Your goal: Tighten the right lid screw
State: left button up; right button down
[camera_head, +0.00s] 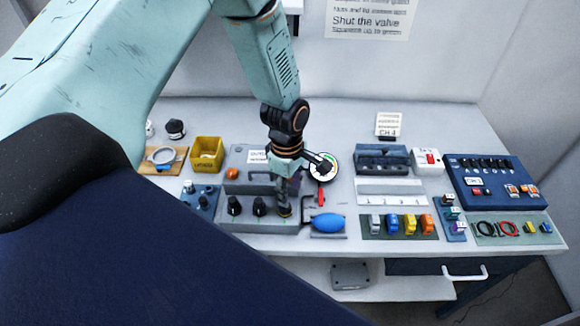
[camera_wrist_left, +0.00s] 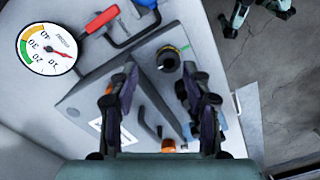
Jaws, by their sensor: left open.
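The grey lidded box (camera_head: 232,187) with a handle stands left of the middle of the bench, with dark knobs (camera_head: 234,206) along its front. My left gripper (camera_head: 288,196) is over the box's right end, pointing down, and hides part of it. In the left wrist view the fingers (camera_wrist_left: 158,85) are open and apart. A round black knob (camera_wrist_left: 167,60) on the grey box, apparently the right lid screw, shows between and just beyond the fingertips. I cannot tell whether they touch it. My right gripper is in neither view.
A pressure gauge (camera_wrist_left: 48,48) and a red-handled part (camera_wrist_left: 103,18) lie beside the box. A blue bulb (camera_head: 328,223) lies to its front right. A yellow bin (camera_head: 206,153) stands behind left. A blue switch panel (camera_head: 497,192) is at the far right.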

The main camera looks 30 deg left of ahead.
pick_arm(q)
jog(key=w+a+r+n, duration=0.1)
jog(key=r, duration=0.1)
jog(key=w+a+r+n, duration=0.1)
jog(key=w+r+n, duration=0.1)
jog(key=w+a+r+n, duration=0.1)
jog(key=w+r+n, duration=0.1)
jog(key=r, duration=0.1)
jog(key=shift+w+a+y, duration=0.15)
jog(key=shift+w+y, duration=0.05)
jog(key=shift+y, duration=0.1)
jog(key=shift+w+a+n, duration=0.1)
jog(key=shift+a+n, duration=0.15)
jog(key=shift+n, duration=0.05)
jog(key=shift+f, duration=0.35)
notch_tip(320, 180, down, 6)
jog(key=shift+d+r, duration=0.1)
jog(key=shift+d, duration=0.05)
jog(key=shift+w+f, duration=0.1)
jog(key=shift+f, duration=0.55)
jog(key=shift+c, duration=1.3)
grip_shut()
